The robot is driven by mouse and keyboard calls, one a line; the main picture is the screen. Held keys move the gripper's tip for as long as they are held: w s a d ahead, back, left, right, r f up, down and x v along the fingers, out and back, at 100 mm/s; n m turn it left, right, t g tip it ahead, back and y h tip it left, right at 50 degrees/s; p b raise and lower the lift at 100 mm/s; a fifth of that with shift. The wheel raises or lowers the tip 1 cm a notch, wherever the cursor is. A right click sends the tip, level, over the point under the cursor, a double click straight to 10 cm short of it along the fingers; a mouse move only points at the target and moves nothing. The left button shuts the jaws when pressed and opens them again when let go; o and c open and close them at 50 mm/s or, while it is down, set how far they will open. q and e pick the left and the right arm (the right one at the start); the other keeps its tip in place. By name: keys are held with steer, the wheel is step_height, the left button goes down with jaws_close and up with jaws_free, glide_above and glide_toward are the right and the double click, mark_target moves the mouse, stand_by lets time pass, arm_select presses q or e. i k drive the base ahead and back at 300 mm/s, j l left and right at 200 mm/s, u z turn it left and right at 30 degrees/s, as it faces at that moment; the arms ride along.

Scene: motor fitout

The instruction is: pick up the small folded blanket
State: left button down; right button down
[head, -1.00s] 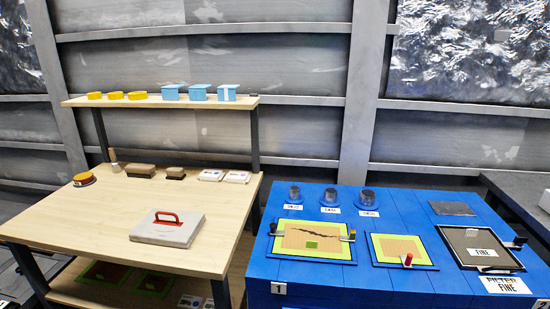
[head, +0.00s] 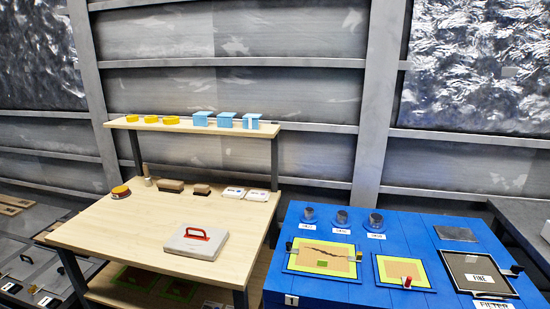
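I cannot make out anything that is clearly a small folded blanket in the head view. A flat dark grey piece (head: 456,233) lies at the back right of the blue bench (head: 341,280); I cannot tell what it is made of. Neither of my grippers shows.
A wooden table (head: 130,235) holds a grey case with a red handle (head: 196,243), brushes and white packs. Its shelf (head: 185,126) carries yellow tins and blue boxes. The blue bench bears framed panels (head: 321,258) and round jars (head: 342,217). Grey panels (head: 40,270) lie at left.

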mark_target(194, 242)
steer(key=i+j, duration=0.15)
steer(key=i, duration=0.3)
steer(key=i+j+z, duration=0.1)
steer(key=i, duration=0.35)
steer(key=i+j+z, duration=0.1)
steer(key=i+j, duration=0.2)
steer(key=i, duration=0.1)
